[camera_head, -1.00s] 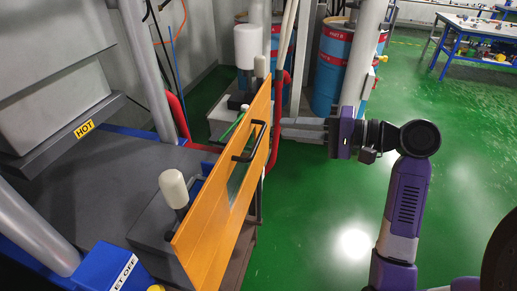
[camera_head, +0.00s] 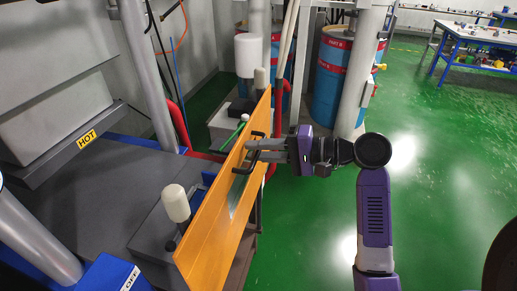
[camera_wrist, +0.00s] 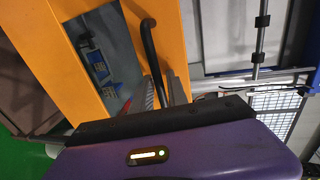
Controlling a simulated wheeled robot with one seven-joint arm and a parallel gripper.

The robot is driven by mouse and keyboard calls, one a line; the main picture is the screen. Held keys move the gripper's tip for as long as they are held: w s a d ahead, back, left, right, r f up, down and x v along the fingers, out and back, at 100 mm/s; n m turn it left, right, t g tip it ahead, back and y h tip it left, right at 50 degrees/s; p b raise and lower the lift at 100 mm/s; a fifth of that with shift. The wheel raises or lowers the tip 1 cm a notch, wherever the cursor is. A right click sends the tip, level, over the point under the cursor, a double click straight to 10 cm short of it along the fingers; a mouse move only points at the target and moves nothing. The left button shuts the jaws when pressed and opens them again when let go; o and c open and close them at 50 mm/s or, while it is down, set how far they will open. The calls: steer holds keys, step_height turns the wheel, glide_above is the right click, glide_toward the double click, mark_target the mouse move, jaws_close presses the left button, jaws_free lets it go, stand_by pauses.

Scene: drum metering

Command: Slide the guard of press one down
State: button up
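The orange guard (camera_head: 207,232) is an upright panel with a window in it, at the front of the press. It shows at close range in the wrist view (camera_wrist: 55,38). A black bar handle (camera_head: 239,170) stands out from the guard's face and also shows in the wrist view (camera_wrist: 149,45). My gripper (camera_head: 251,150) is at the handle's upper part, its two fingers pointing left at the guard with a gap between them. It looks open. Whether the fingers touch the bar is unclear. In the wrist view my gripper body hides the handle's lower end.
The press bed (camera_head: 85,185) with a HOT label (camera_head: 87,139) lies left of the guard. A white-capped post (camera_head: 176,203) stands just behind the guard. Blue and red drums (camera_head: 331,75) and grey posts stand at the back.

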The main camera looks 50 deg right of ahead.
jaws_close()
stand_by(1.4)
